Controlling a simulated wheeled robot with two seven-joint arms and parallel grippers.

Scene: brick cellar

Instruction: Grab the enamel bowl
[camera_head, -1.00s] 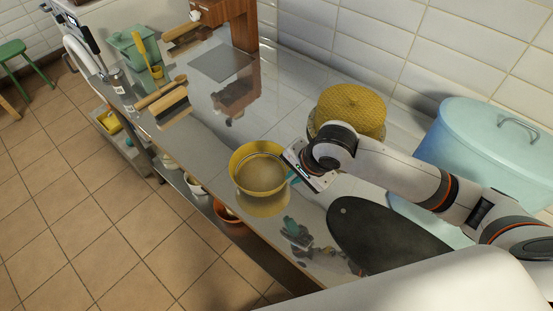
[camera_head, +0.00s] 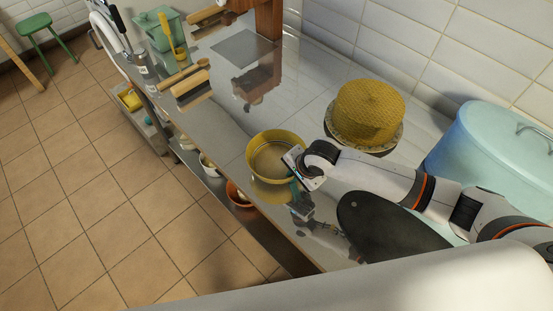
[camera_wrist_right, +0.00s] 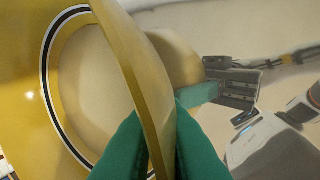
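The yellow enamel bowl (camera_head: 262,143) stands on the shiny metal counter, with its reflection just below it. My right gripper (camera_head: 294,168) is at the bowl's right-hand rim. In the right wrist view, the bowl's wall (camera_wrist_right: 135,62) runs between the two green fingers of my right gripper (camera_wrist_right: 157,125). One finger is inside the bowl and one outside, both close against the wall, so the gripper looks shut on it. The inside of the bowl looks empty, with a dark band around it. My left gripper is not in view.
A wicker-textured yellow dome (camera_head: 370,110) stands behind my right arm. A large pale blue lidded pot (camera_head: 492,150) is at the right. A dark oval board (camera_head: 385,228) lies near the front. The counter (camera_head: 215,130) left of the bowl has clear space.

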